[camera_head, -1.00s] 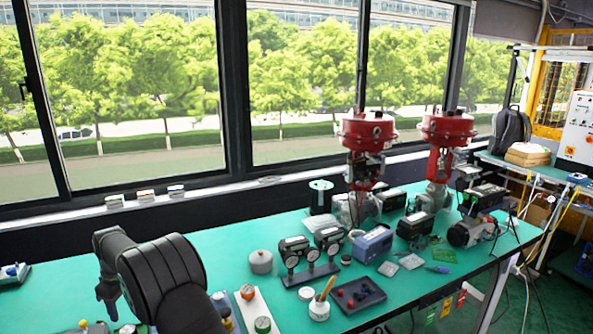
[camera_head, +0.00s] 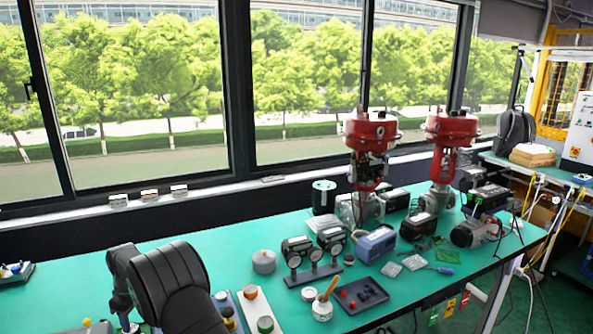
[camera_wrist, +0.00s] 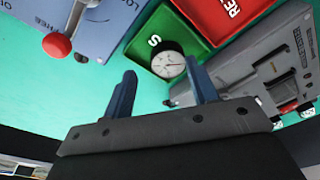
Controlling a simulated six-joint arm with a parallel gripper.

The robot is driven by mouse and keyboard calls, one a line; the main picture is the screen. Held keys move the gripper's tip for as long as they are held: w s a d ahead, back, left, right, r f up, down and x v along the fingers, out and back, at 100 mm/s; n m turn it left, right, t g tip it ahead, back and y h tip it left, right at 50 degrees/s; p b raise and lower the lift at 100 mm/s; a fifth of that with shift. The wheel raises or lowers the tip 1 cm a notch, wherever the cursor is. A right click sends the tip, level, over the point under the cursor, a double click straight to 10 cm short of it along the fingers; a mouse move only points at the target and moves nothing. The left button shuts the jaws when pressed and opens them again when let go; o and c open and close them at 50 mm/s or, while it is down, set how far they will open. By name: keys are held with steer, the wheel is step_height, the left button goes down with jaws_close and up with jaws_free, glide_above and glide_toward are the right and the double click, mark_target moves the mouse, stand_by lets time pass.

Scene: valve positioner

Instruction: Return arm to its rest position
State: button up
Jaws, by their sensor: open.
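My black arm (camera_head: 170,285) rises from the bottom of the head view at the lower left, over the near part of the green bench (camera_head: 60,262). Its far end bends down towards the bench and is cut off by the lower edge, so the fingers cannot be made out there. In the wrist view, my gripper (camera_wrist: 160,68) has two dark blue fingers set wide apart with nothing held between them. A round white dial gauge (camera_wrist: 168,65) lies beyond the fingertips in a green tray (camera_wrist: 141,48), apart from the fingers as far as I can tell.
In the wrist view, a red tray (camera_wrist: 198,17), a grey instrument (camera_wrist: 262,62) and a blue-grey box (camera_wrist: 105,20) with a red-knobbed lever lie around. The head view shows a gauge stand (camera_head: 312,272), brush pot (camera_head: 322,309), black tray (camera_head: 360,295) and red-topped valves (camera_head: 370,130) to the right.

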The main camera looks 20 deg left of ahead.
steer(key=w+d+r, duration=0.2)
steer(key=d, duration=0.1)
steer(key=w+d+r, duration=0.3)
steer(key=d+r, duration=0.1)
steer(key=d, duration=0.1)
steer(key=shift+w+d+r, duration=0.1)
steer(key=shift+w+d, duration=0.2)
steer(key=shift+w, duration=0.1)
steer(key=d+r, duration=0.3)
steer(key=d, duration=1.2)
steer(key=s+a+f, duration=0.1)
steer(key=a+f, duration=0.1)
steer(key=a, duration=0.1)
steer(key=s+a+f, duration=0.2)
steer(key=a+f, duration=0.1)
steer(key=s+a+f, duration=0.2)
steer(key=a, duration=0.1)
steer(key=shift+s+a+f, duration=0.15)
steer(key=shift+s+a, duration=0.05)
steer(key=shift+a, duration=0.2)
steer(key=shift+s+a+f, duration=0.15)
steer(key=shift+a+f, duration=0.15)
steer(key=shift+f, duration=0.1)
